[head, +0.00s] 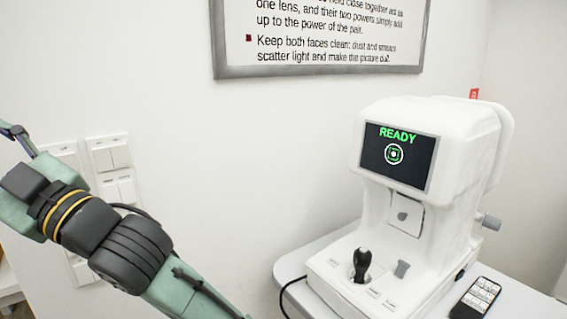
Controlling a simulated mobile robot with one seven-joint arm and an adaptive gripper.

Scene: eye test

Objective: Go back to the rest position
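My arm enters at the left of the head view in green and dark grey, running from the upper left down to the bottom edge. My gripper is not visible in this view. A white eye-test machine (459,165) stands upright on a table at the right. Its screen (398,157) shows READY in green above a round green mark. My visible arm links are apart from the machine.
The light grey table (290,268) holds a dark remote (475,299) at the right of the machine. A black cable (284,298) hangs at the table's left edge. A framed text board (320,70) and white switch plates (109,154) are on the wall.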

